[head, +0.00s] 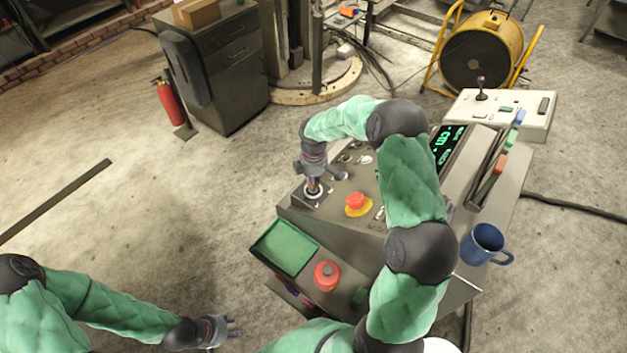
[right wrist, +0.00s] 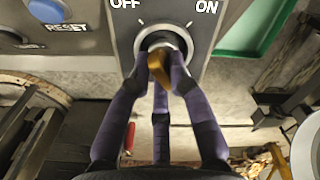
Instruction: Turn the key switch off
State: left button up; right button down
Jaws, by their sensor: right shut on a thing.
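The key switch (head: 314,195) sits at the left end of the grey console in the head view, under my right gripper (head: 313,187). In the right wrist view it is a silver ring (right wrist: 148,40) on a dark plate, with OFF printed at upper left and ON at upper right. My right gripper (right wrist: 162,75) is shut on the brass-coloured key (right wrist: 157,66). The fingers partly cover the key, so I cannot tell which mark it points to. My left gripper (head: 234,327) is open and empty, low over the floor, away from the console.
A red emergency button (head: 356,201) on a yellow base stands close to the switch. A blue RESET button (right wrist: 46,10) is near it in the wrist view. A green tray (head: 285,248), a red knob (head: 327,275) and a blue mug (head: 484,243) are nearby.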

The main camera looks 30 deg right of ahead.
jog(key=shift+n, duration=0.6)
jog(key=c, duration=1.1)
grip_release()
jog(key=shift+c, duration=0.2)
notch_tip(320, 180, up, 12)
jog(key=shift+f, duration=0.1)
